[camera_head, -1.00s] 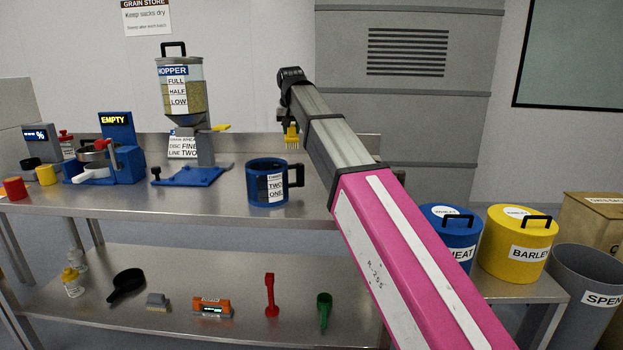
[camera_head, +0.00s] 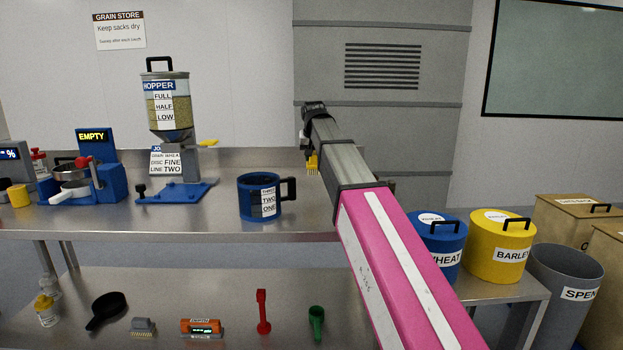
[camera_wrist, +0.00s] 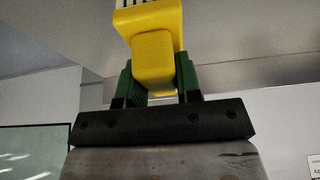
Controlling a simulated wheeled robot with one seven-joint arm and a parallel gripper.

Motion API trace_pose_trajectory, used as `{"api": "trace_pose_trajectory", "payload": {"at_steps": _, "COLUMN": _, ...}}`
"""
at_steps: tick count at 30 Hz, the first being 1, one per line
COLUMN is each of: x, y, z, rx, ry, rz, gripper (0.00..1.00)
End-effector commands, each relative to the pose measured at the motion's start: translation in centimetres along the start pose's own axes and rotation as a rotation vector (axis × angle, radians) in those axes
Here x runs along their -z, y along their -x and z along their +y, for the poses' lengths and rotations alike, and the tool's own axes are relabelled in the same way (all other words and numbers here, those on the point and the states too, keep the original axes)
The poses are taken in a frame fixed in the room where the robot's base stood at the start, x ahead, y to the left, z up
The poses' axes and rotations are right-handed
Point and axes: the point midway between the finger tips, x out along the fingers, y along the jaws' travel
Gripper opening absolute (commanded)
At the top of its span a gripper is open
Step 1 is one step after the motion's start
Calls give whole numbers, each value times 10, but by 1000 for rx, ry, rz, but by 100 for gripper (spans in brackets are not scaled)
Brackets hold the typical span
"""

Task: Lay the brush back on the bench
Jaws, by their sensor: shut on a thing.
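My gripper (camera_head: 311,150) is at the far end of my outstretched arm, to the right of and a little higher in the picture than the blue jug. It is shut on a yellow brush (camera_head: 312,163), which hangs below it above the steel bench (camera_head: 215,222). In the wrist view, green fingers grip the yellow brush (camera_wrist: 153,58) on both sides, and the bristles show only at the top edge. The brush appears clear of the bench top, but the exact gap is hard to judge. My arm hides part of the bench's right end.
The blue jug (camera_head: 258,198) stands left of my gripper. The hopper mill (camera_head: 180,150) and blue grinder (camera_head: 100,170) are farther left. A blue wheat bin (camera_head: 438,245) and yellow barley bin (camera_head: 500,250) stand at right. Bare bench top lies around the jug.

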Motion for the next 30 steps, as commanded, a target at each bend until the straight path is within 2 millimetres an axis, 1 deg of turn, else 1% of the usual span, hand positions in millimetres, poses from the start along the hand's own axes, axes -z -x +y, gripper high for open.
{"api": "trace_pose_trajectory", "payload": {"at_steps": 1, "x": -6, "y": -10, "z": 0, "rx": -1, "ry": 0, "rz": -3, "gripper": 6}}
{"api": "trace_pose_trajectory", "payload": {"at_steps": 3, "x": -10, "y": -20, "z": 0, "rx": 0, "ry": 0, "rz": -1, "gripper": 6}}
{"api": "trace_pose_trajectory", "payload": {"at_steps": 10, "x": -17, "y": -39, "z": 0, "rx": 0, "ry": 0, "rz": -1, "gripper": 6}}
{"api": "trace_pose_trajectory", "payload": {"at_steps": 15, "x": -26, "y": -60, "z": 0, "rx": -1, "ry": 0, "rz": -2, "gripper": 6}}
{"api": "trace_pose_trajectory", "payload": {"at_steps": 18, "x": -27, "y": -64, "z": 0, "rx": 0, "ry": 0, "rz": 0, "gripper": 6}}
{"api": "trace_pose_trajectory", "payload": {"at_steps": 28, "x": -28, "y": -66, "z": 0, "rx": 0, "ry": 0, "rz": 0, "gripper": 6}}
{"api": "trace_pose_trajectory", "payload": {"at_steps": 29, "x": -27, "y": -65, "z": 0, "rx": 0, "ry": 0, "rz": 0, "gripper": 41}}
{"api": "trace_pose_trajectory", "payload": {"at_steps": 30, "x": -27, "y": -65, "z": 0, "rx": 0, "ry": 0, "rz": 0, "gripper": 54}}
